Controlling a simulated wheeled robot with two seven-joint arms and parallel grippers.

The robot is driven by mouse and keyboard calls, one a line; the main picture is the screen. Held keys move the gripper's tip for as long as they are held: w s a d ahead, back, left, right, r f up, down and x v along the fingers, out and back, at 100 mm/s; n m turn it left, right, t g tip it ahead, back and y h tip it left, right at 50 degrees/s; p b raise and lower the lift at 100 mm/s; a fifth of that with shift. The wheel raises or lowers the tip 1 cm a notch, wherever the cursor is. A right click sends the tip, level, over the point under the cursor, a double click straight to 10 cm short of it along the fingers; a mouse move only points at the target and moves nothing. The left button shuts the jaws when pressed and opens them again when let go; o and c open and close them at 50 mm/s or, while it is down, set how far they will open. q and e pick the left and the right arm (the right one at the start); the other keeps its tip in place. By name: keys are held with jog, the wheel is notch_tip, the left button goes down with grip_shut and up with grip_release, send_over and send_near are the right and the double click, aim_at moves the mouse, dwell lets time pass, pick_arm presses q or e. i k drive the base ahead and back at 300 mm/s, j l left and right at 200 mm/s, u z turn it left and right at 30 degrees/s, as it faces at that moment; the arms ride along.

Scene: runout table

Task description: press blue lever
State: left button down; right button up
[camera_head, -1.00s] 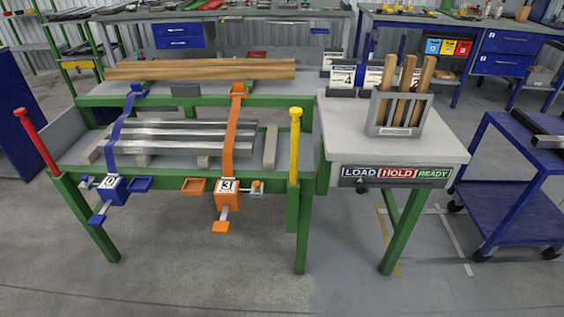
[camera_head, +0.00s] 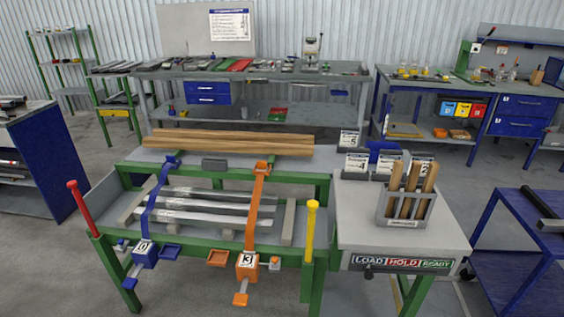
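A blue ratchet box (camera_head: 144,256) marked 0 hangs at the front left of the green-framed runout table (camera_head: 215,236). A blue lever with a flat end (camera_head: 130,284) sticks out below it to the lower left, and a blue tray-like piece (camera_head: 171,251) sits at its right. A blue strap (camera_head: 153,205) runs from the box over grey metal bars (camera_head: 215,205). An orange ratchet box (camera_head: 247,264) marked 3 with an orange strap (camera_head: 256,205) stands to the right. Neither gripper is in view.
A red post (camera_head: 78,207) and a yellow post (camera_head: 311,235) rise at the table's front corners. Wooden boards (camera_head: 230,143) lie at the back. A side table (camera_head: 360,220) holds a grey rack of wooden sticks (camera_head: 405,205). Floor shows at the left front.

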aim_at(129, 283)
jog(key=u, duration=1.35)
